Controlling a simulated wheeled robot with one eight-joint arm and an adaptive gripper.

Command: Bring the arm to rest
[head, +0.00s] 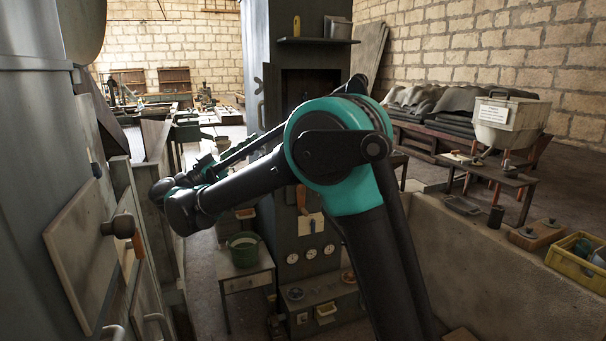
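My arm, black with a teal joint housing, fills the middle of the head view. It rises from the bottom edge to the large teal joint, then bends and reaches left, sloping slightly down. Its far end is a cluster of dark rounded joints near the grey machine on the left. No gripper fingers can be made out there, so I cannot see whether anything is held.
A tall grey machine (30,190) with a knobbed panel (85,250) stands close on the left. A dark cabinet (270,60) with gauges stands behind my arm. A low wall (490,270) bearing a yellow crate (575,262) runs along the right.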

